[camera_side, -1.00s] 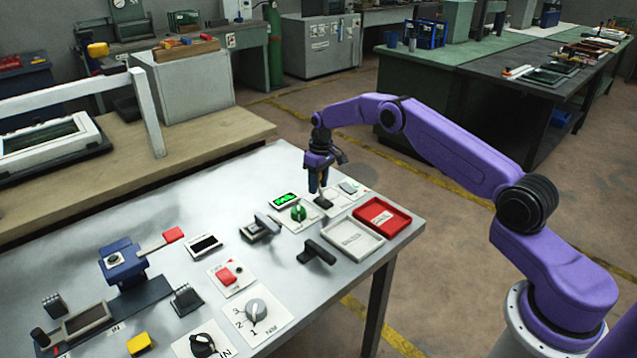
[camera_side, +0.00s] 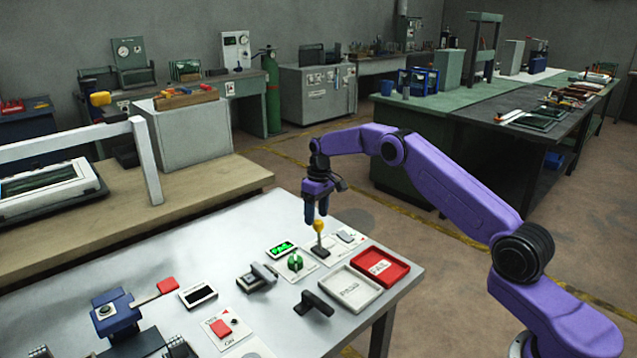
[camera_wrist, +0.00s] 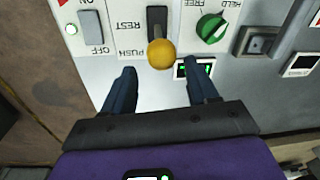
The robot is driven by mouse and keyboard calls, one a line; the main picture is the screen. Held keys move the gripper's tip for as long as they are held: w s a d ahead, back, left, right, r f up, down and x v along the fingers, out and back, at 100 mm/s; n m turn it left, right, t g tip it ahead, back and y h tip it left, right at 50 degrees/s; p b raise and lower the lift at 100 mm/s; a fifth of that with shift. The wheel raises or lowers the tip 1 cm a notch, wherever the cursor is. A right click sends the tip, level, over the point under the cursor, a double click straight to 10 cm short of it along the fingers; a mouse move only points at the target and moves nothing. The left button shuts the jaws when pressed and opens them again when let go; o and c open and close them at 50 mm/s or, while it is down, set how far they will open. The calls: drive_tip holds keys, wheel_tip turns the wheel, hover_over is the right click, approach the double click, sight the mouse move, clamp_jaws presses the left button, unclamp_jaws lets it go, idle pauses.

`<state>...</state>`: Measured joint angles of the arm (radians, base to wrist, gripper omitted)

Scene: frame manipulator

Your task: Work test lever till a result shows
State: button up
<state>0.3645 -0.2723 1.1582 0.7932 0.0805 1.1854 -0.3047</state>
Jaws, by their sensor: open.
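My gripper (camera_side: 316,220) is open and empty, close above and behind the ball. In the wrist view the two dark blue fingertips (camera_wrist: 160,84) are spread apart, and the ball is just beyond the gap between them. A small display (camera_side: 282,249) beside the lever is lit green; its text is too small to read.
A green knob (camera_side: 295,262) marked FREE and HELD is left of the lever. A rocker switch (camera_wrist: 91,26) marked OFF has a green light. A red tray (camera_side: 402,276) and a white tray (camera_side: 372,297) lie to the right. A black handle (camera_side: 317,303) stands in front.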

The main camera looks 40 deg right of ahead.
wheel_tip(320, 180, up, 11)
drive_tip(key=shift+d+f, duration=0.15)
drive_tip(key=shift+d, duration=0.2)
